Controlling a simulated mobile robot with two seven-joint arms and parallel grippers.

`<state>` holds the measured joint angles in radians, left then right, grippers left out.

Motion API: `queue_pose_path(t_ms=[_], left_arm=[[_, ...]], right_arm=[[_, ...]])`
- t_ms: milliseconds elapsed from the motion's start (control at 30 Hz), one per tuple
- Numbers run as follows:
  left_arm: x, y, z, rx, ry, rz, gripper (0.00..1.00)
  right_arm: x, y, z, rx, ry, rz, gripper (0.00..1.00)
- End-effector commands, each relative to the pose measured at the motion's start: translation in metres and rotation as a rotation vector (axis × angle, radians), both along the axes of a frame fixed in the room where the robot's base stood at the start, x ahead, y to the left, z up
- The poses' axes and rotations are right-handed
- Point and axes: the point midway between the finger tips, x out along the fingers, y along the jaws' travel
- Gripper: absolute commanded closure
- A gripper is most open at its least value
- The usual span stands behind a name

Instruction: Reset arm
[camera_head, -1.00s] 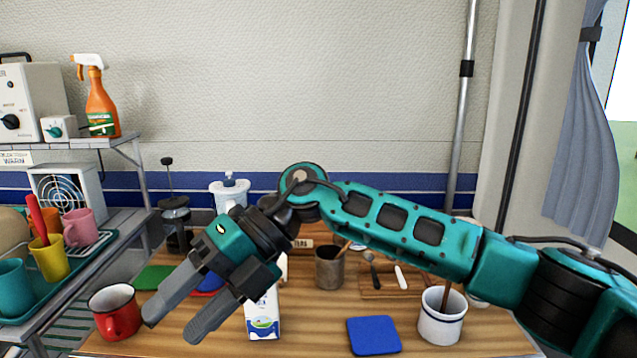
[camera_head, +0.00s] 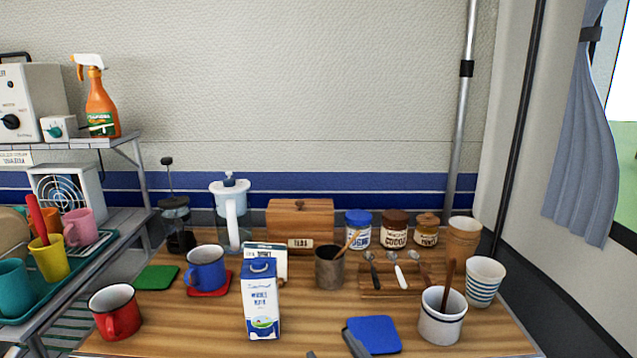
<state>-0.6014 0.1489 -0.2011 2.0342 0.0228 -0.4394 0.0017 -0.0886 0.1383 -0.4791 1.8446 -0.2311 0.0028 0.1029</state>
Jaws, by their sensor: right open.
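Only the grey fingertips of my right gripper (camera_head: 334,349) show, at the bottom edge of the head view. They are apart, with nothing seen between them. One fingertip overlaps the left edge of a blue square coaster (camera_head: 376,335) in the picture; I cannot tell whether it touches. The rest of the right arm is out of view. My left gripper is not in view.
On the wooden table (camera_head: 190,335) stand a milk carton (camera_head: 261,305), a red mug (camera_head: 116,312), a blue mug (camera_head: 206,269) on a red coaster and a white crock (camera_head: 441,322). Jars, a tea box (camera_head: 300,222) and a striped cup (camera_head: 484,282) stand farther back.

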Motion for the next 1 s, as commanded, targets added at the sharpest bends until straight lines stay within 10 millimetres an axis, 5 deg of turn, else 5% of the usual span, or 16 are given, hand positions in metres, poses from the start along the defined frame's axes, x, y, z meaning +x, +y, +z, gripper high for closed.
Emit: queue_pose_path(t_ms=[33, 200, 467, 500, 633, 1000], left_arm=[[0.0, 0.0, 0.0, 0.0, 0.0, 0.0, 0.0], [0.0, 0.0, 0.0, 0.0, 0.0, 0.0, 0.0], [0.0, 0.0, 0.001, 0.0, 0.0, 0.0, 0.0], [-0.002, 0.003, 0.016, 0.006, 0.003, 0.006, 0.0], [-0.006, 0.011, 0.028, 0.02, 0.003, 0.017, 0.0], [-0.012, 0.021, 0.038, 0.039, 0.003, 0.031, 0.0]], right_arm=[[-0.013, -0.02, -0.03, 0.0, 0.115, -0.052, 0.44], [-0.06, -0.074, -0.104, -0.018, 0.422, -0.18, 0.44], [-0.147, -0.134, -0.176, -0.058, 0.789, -0.296, 0.44], [-0.142, -0.134, -0.156, -0.059, 0.769, -0.298, 0.44], [-0.145, -0.14, -0.143, -0.067, 0.764, -0.313, 0.44], [-0.15, -0.15, -0.134, -0.08, 0.76, -0.333, 0.44]])
